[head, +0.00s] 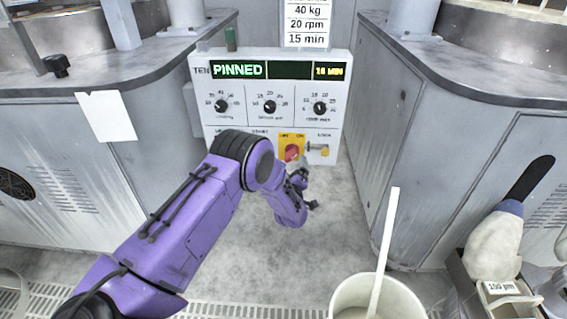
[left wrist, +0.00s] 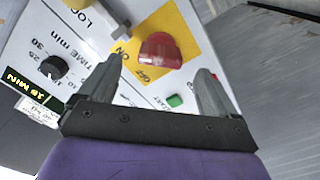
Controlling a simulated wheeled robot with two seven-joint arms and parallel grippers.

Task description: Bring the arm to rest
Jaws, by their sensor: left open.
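My left arm reaches in from the left in the head view. Its gripper (head: 310,190) is in front of the lower right part of the white control panel (head: 240,122). In the left wrist view the two fingers of this gripper (left wrist: 158,85) are apart with nothing between them. Beyond them are a red knob (left wrist: 160,50) on a yellow plate marked OFF and ON, and a green button (left wrist: 174,100). I cannot tell whether a finger touches the panel. The panel's displays read PINNED (head: 238,69) and 15 MIN (head: 329,72). My right gripper does not show.
A sign (head: 306,24) reads 40 kg, 20 rpm, 15 min. Grey machine cabinets (head: 60,180) stand left and right (head: 420,150) of the panel. A white bucket (head: 350,290) with a stick (head: 386,240) stands at the front. The floor (head: 335,225) between is clear.

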